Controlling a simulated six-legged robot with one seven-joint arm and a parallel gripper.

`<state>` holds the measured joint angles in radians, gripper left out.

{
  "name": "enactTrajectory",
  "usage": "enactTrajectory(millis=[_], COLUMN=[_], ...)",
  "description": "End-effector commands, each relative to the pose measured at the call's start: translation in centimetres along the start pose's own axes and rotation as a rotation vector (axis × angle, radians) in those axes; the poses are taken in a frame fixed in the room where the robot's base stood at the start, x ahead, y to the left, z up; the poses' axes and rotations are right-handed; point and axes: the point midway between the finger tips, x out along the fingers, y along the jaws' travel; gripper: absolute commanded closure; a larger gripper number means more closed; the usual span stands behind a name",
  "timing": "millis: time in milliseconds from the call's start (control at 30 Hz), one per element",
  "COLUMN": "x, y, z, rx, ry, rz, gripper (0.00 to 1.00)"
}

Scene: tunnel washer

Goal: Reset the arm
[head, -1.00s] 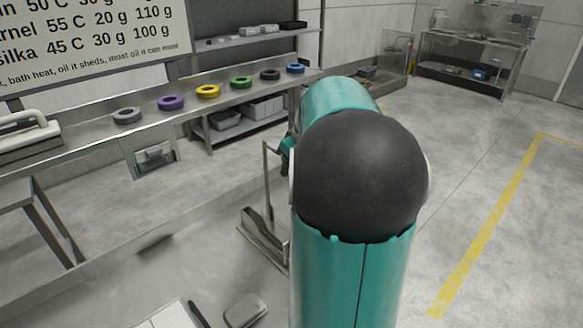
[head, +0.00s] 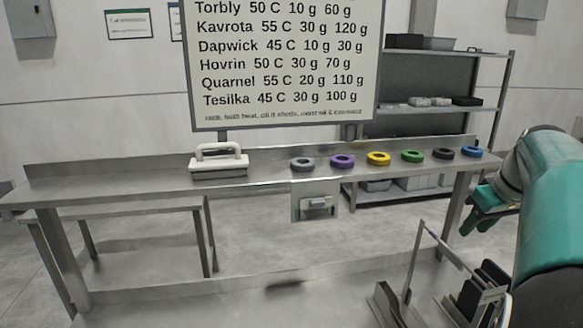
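My teal and black arm fills the right edge of the head view, bent with its dark joint low at the right. A teal end part, which looks like my gripper (head: 490,208), hangs at the arm's left side, near the right end of the steel bench (head: 255,190). Its fingertips are too small and partly hidden to tell whether they are open or shut. I see nothing clearly held in it.
On the bench stand a white-handled block (head: 219,168) and a row of grey, purple (head: 342,161), yellow (head: 378,159), green, black and blue rings. A sign (head: 285,65) stands behind. A metal rack (head: 440,290) with dark slabs is close to my arm. Shelving (head: 440,85) stands at back right.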

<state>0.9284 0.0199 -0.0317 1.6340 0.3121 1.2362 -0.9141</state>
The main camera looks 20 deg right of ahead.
Motion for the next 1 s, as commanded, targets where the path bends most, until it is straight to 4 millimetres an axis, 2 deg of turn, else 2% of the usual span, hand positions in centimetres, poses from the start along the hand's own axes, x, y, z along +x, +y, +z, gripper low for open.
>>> enactTrajectory(millis=[67, 167, 267, 367, 500, 700, 833, 1000], x=[0.0, 0.2, 0.6, 1.1, 1.9, 3.2, 4.3, 5.3], y=[-0.6, -3.2, -8.2, -14.2, -21.9, -30.6, -34.3, -36.4], z=[-0.1, -0.6, -0.9, -0.3, 1.9, 7.2, 11.0, 13.8], rx=[-0.002, -0.010, -0.023, -0.034, -0.051, -0.081, -0.097, -0.104], ry=[0.000, -0.001, -0.004, -0.003, 0.007, 0.044, 0.072, 0.096], rz=[0.000, -0.001, -0.003, -0.002, -0.003, -0.013, -0.030, -0.045], gripper=[0.67, 0.67, 0.67, 0.67, 0.67, 0.67, 0.67, 0.67])
